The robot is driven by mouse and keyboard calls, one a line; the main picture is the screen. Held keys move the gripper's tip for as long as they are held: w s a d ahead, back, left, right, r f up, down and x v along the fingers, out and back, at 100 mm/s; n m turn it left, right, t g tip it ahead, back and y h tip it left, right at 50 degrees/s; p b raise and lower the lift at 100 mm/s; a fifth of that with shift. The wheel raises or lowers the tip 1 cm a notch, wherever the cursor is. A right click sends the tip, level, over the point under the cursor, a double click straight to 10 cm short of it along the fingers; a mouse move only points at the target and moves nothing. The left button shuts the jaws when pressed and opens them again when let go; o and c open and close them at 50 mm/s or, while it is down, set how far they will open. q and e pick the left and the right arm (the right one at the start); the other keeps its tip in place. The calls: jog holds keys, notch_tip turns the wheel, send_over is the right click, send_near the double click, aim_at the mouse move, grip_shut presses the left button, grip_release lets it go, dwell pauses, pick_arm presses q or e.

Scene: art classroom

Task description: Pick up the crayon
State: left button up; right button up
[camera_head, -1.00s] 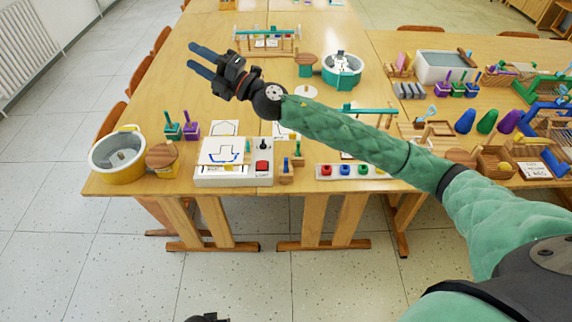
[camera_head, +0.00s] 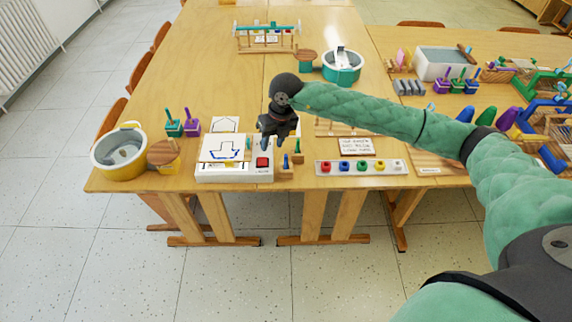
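No object can be surely told as the crayon at this size. Candidates are a thin blue stick (camera_head: 285,160) and a thin green stick (camera_head: 298,146), both upright at a small wooden block (camera_head: 286,173), and a small teal piece (camera_head: 248,143) on the white box (camera_head: 222,174). My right gripper (camera_head: 272,143) points down over the right part of this box, just left of and behind the sticks. Its fingers are small and partly hidden by its dark body, so their gap is unclear. I see nothing held. My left gripper is out of view.
A yellow-rimmed tub (camera_head: 119,155) and a round wooden lid (camera_head: 163,152) stand left of the box. A white strip with coloured knobs (camera_head: 362,167) lies to the right. A teal-and-white tub (camera_head: 342,68) stands farther back. The left middle of the table (camera_head: 200,75) is clear.

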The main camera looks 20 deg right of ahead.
aim_at(286, 155)
jog(key=d, duration=0.1)
jog(key=d+h, duration=0.1)
jog(key=s+d+m+h, duration=0.1)
jog(key=shift+d+f+g, duration=0.3)
jog(key=shift+d+f, duration=0.05)
jog(key=shift+d, duration=0.05)
jog(key=shift+d+f, duration=0.1)
jog(key=shift+f+p, duration=0.65)
jog(key=shift+f, duration=0.55)
notch_tip(286, 155, down, 4)
jog(key=p, duration=0.2)
jog(key=shift+p, duration=0.35)
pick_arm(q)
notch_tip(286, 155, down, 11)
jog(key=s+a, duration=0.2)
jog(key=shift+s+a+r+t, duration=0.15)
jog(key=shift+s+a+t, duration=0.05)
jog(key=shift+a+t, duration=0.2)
pick_arm(e)
jog(key=shift+s+f, duration=0.1)
jog(key=shift+f, duration=0.5)
grip_shut()
